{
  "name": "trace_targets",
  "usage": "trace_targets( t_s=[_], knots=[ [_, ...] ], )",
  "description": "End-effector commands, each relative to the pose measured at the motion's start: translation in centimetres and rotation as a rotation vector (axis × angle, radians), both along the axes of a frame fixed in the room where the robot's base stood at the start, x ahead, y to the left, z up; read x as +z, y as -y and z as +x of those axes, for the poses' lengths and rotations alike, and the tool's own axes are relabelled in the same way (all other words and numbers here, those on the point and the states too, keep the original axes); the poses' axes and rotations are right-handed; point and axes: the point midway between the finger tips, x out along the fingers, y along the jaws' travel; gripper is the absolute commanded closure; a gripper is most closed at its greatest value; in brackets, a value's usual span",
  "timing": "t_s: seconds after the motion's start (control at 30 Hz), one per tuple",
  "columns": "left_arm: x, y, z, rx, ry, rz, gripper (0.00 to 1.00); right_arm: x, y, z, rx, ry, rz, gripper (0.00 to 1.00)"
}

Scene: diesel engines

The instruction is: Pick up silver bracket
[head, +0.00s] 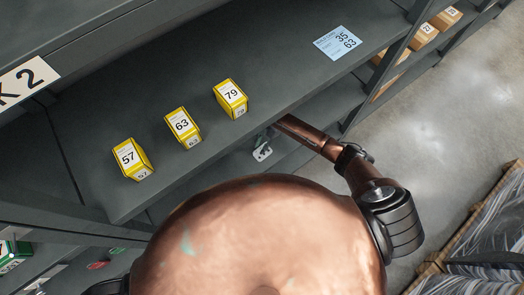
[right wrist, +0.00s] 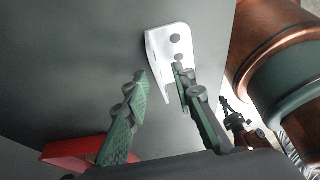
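The silver bracket (right wrist: 165,50) is a pale, bent plate with round holes, lying on a grey shelf in the right wrist view. In the head view the bracket (head: 262,153) shows small on the lower shelf, under the upper shelf's edge. My right gripper (right wrist: 160,73) is open, its green fingertips at the bracket's near part. One finger is beside the left edge and the other overlaps the right side; contact is unclear. In the head view the right gripper (head: 266,137) is mostly hidden by the shelf. A small dark shape, possibly my left gripper (right wrist: 229,108), shows beyond.
The upper shelf (head: 210,175) holds yellow boxes (head: 183,127) and a blue label (head: 338,42); its edge is close above my right forearm. A red object (right wrist: 75,152) lies left of the fingers. Cardboard boxes (head: 424,36) stand far right. Open floor (head: 450,110) lies right.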

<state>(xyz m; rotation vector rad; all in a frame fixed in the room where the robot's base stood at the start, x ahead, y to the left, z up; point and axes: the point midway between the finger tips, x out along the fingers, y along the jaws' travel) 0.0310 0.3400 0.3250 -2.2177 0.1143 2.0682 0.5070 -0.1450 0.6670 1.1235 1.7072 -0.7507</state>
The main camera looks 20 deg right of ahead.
Motion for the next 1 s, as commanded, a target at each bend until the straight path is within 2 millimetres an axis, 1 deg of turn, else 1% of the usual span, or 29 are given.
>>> trace_targets(
  t_s=[0.03,0.1,0.33,0.67,1.0],
  knots=[
    [-0.09,0.02,-0.02,0.0,0.0,0.0,1.0,-0.49,-0.16,-0.09,-0.001,-0.001,-0.001,0.76],
    [-0.11,0.01,-0.02,0.0,0.0,0.0,1.0,-0.77,-0.21,-0.11,0.0,0.0,-0.001,0.76],
    [-0.08,0.02,-0.01,0.0,0.0,0.0,1.0,-0.79,-0.24,-0.11,0.0,0.001,-0.002,0.77],
    [-0.08,0.02,0.0,0.0,0.0,0.0,1.0,-0.77,-0.25,-0.11,0.0,0.0,-0.001,0.99],
    [-0.08,0.03,0.0,0.0,0.0,0.0,1.0,-0.76,-0.25,-0.11,0.0,0.0,-0.001,1.0]
  ],
)
